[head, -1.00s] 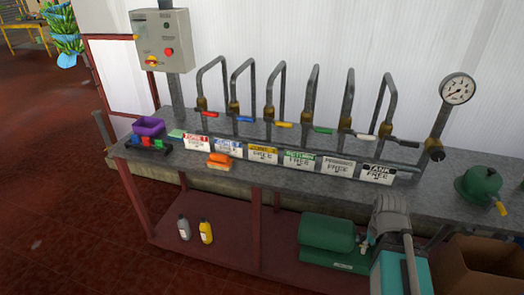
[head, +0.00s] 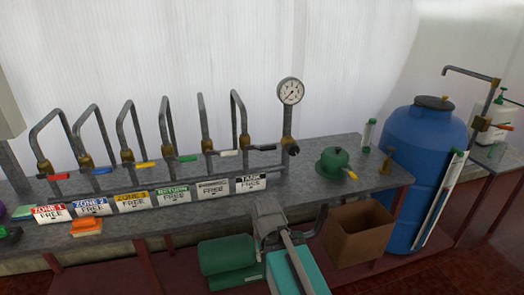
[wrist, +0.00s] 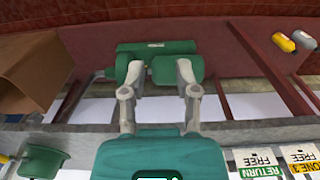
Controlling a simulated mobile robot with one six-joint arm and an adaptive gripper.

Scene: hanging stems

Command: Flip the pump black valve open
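A row of pipe valves with coloured levers stands along the bench. The black lever (head: 263,148) is at the right end, above the TANK sign (head: 251,183), and lies roughly level, pointing right. My gripper shows in the wrist view (wrist: 160,75) with its two grey fingers spread apart and nothing between them. In the head view my arm is in front of the bench, below the TANK sign, apart from the black lever; the fingertips cannot be made out there. The black lever does not show in the wrist view. A green pump (head: 226,262) sits on the lower shelf.
Beside the black lever are the white lever (head: 228,153) and the gauge (head: 291,91) on its upright pipe. A green domed object (head: 333,162) stands on the bench to the right. A cardboard box (head: 360,235) and a blue barrel (head: 420,165) are further right.

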